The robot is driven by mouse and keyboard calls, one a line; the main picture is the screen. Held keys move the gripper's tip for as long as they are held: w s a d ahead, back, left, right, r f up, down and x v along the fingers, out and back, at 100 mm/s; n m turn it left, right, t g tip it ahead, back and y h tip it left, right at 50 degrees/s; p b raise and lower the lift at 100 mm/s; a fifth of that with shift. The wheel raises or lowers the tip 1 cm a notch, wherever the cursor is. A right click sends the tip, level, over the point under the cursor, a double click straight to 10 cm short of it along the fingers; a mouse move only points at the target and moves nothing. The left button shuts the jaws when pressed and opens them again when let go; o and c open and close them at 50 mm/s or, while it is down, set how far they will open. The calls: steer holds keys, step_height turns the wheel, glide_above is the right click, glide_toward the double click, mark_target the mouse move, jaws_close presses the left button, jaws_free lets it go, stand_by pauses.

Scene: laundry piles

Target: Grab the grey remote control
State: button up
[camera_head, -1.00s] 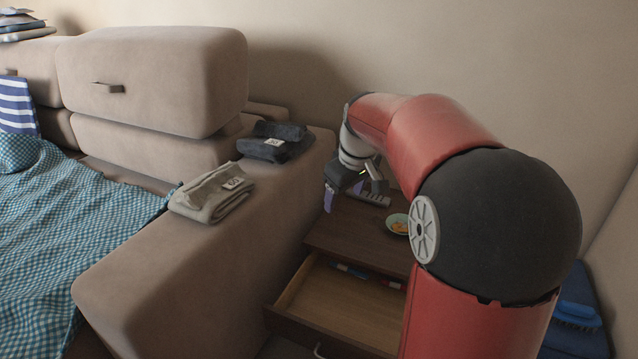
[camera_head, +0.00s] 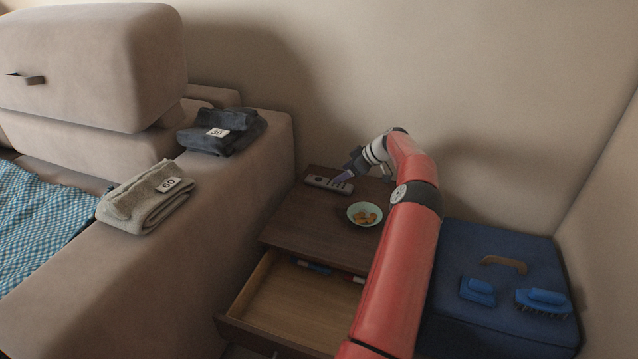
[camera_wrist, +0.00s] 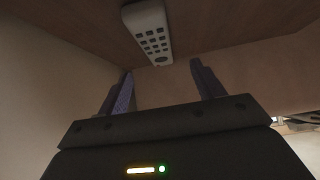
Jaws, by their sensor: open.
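The grey remote control (camera_head: 325,184) lies on the back part of the brown nightstand top (camera_head: 309,226). It also shows in the wrist view (camera_wrist: 148,32) at the upper middle, buttons visible, beyond the fingertips. My gripper (camera_head: 343,178) is at the right end of the remote in the head view. In the wrist view, its two purple fingers (camera_wrist: 160,82) are spread apart with nothing between them. The remote appears ahead of the gap between the fingers. Whether a finger touches it is not clear.
A green bowl with snacks (camera_head: 351,221) stands in front of the remote. The drawer (camera_head: 294,304) below is open and holds pens. The sofa armrest (camera_head: 262,190) with folded towels borders the left. A blue box (camera_head: 491,325) with brushes stands at the right.

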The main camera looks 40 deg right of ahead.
mark_target(329, 182)
steer(key=x, duration=0.7)
steer(key=shift+d+f+p, duration=0.2)
steer(key=shift+d+p, duration=0.05)
steer(key=shift+p, duration=0.05)
steer(key=c, duration=1.1)
steer(key=shift+r, duration=0.1)
